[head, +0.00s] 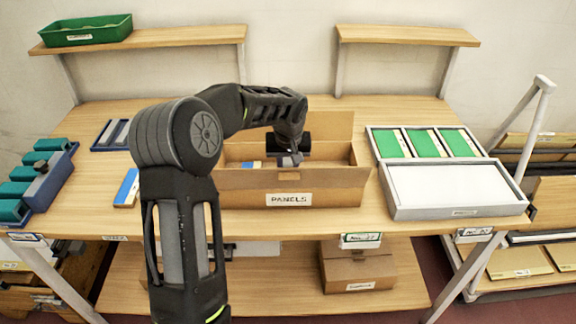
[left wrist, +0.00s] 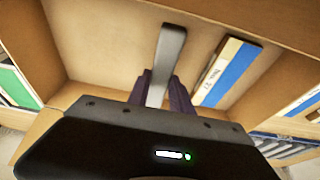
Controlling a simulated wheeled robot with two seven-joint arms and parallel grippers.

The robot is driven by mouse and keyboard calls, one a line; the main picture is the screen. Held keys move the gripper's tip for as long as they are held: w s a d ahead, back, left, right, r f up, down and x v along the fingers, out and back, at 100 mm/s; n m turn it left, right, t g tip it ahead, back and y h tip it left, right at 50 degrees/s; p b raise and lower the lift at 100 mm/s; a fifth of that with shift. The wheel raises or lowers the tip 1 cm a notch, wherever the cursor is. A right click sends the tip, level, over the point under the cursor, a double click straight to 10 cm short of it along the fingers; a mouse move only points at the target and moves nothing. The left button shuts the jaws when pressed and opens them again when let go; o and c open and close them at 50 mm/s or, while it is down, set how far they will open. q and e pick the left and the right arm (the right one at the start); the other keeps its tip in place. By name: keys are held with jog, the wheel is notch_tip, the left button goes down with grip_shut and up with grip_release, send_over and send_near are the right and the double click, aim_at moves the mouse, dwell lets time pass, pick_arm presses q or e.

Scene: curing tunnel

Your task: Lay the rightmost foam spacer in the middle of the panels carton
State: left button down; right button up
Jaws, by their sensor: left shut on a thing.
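The panels carton (head: 240,190) stands open in the middle of the table, its label facing me. My left gripper (head: 289,155) is inside its opening, right of the middle in the head view. In the left wrist view, my left gripper (left wrist: 162,92) is shut on a grey foam spacer (left wrist: 168,52), a narrow bar pointing away from the jaws over the carton floor (left wrist: 105,45). I cannot tell whether the spacer touches the floor. A blue and cream panel (left wrist: 228,72) lies in the carton beside the spacer. My right gripper is not in view.
A blue tray (head: 93,149) with grey strips stands behind left. Another blue panel (head: 127,187) lies left of the carton. A blue crate (head: 68,160) with teal items is at the far left. A grey tray (head: 372,131) with green panels and a white-topped box (head: 455,187) stand right.

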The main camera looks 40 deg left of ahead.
pick_arm(q)
jog(key=shift+f+b, duration=0.45)
jog(key=shift+f, duration=0.1)
jog(key=c, duration=1.1)
grip_release()
jog(key=shift+c, duration=0.2)
jog(key=shift+r, duration=0.1)
jog(key=shift+r+p, duration=0.55)
jog(key=shift+p, duration=0.15)
jog(key=shift+r, duration=0.4)
jog(key=b+v, duration=0.1)
jog(key=v, duration=1)
jog(key=shift+s+b, duration=0.15)
jog(key=shift+b, duration=0.15)
jog(key=shift+d+r, duration=0.1)
jog(key=shift+d, duration=0.1)
